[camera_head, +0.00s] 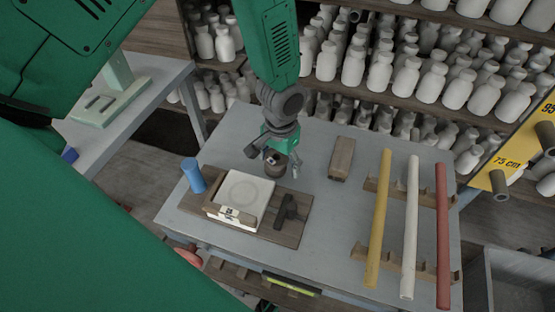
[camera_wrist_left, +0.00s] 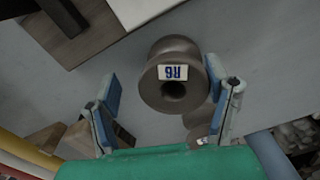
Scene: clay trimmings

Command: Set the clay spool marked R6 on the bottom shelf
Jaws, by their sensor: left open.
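The brown clay spool marked R6 (camera_wrist_left: 160,88) shows in the left wrist view with its label upside down and its bore facing the camera. In the head view a small dark spool (camera_head: 274,166) is at my left gripper (camera_head: 284,166), over the grey table. My left gripper also shows in the wrist view (camera_wrist_left: 166,104); its blue-padded fingers are open, one on each side of the R6 spool, with no clear grip on it. A second brown spool (camera_wrist_left: 200,122) is partly hidden behind it. My right gripper is not in view. Which shelf is the bottom one is unclear.
On the table (camera_head: 335,225) are a white scale (camera_head: 243,183) on a wooden board, a blue cylinder (camera_head: 193,176), a wooden block (camera_head: 341,158), and yellow, white and red rods (camera_head: 411,225) on racks. Shelves of white bottles (camera_head: 380,72) stand behind. A yellow board (camera_head: 503,160) with pegs is right.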

